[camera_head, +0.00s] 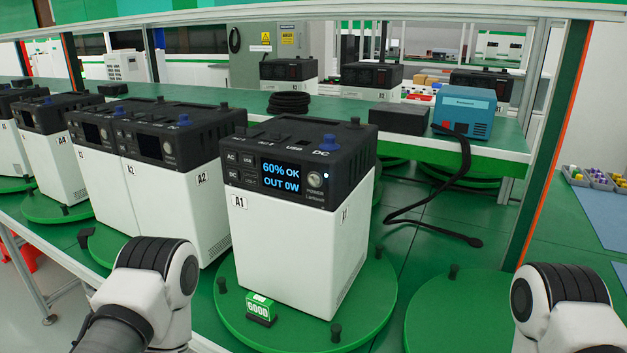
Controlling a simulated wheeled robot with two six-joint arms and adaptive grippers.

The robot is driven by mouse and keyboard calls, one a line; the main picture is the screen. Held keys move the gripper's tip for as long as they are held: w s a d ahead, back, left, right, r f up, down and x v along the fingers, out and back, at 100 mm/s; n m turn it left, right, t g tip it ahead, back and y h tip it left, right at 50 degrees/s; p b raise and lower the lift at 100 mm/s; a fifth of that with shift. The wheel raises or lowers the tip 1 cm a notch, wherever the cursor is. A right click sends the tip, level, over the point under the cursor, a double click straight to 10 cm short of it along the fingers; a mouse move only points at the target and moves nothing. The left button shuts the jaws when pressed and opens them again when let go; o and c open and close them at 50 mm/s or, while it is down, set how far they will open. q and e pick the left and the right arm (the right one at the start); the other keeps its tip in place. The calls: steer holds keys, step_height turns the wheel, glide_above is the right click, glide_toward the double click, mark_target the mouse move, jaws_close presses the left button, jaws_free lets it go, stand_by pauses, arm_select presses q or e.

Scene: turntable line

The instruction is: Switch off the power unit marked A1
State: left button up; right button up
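The power unit marked A1 (299,238) stands upright on a green turntable (372,308) in the middle of the head view. It has a white body and a black top. Its screen (281,176) is lit and reads 60% OK, OUT 0W. A round silver power button (314,180) sits right of the screen, with a small light above it. A green GOOD tag (260,306) stands at its front foot. My arm links show at the lower left and lower right, apart from the unit. Neither gripper is visible.
Units A2 (185,220), A3 (92,192) and A4 (60,165) stand to the left with dark screens. An empty turntable (450,315) lies to the right. Behind are a blue box (464,112), a black cable (465,170) and a coiled cable (288,104).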

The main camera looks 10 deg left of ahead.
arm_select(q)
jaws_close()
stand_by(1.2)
